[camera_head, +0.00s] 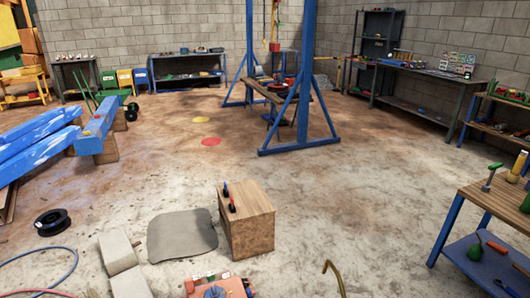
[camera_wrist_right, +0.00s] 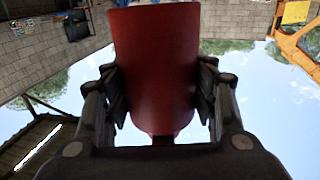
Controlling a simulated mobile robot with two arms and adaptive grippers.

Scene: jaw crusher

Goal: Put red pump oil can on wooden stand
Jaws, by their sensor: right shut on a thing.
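In the right wrist view, my right gripper (camera_wrist_right: 162,105) is shut on the red oil can (camera_wrist_right: 155,60), with a finger on each side of its smooth red body. The box-like wooden stand (camera_head: 252,234) is on the floor near the middle. Small red-and-black and blue tools (camera_head: 230,197) are at its left top edge. My left gripper is out of view.
A grey mat (camera_head: 181,235) lies left of the stand, beside pale blocks (camera_head: 118,252). A red and blue machine part (camera_head: 215,289) is at the bottom edge. A wooden-topped workbench (camera_head: 504,204) stands at right.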

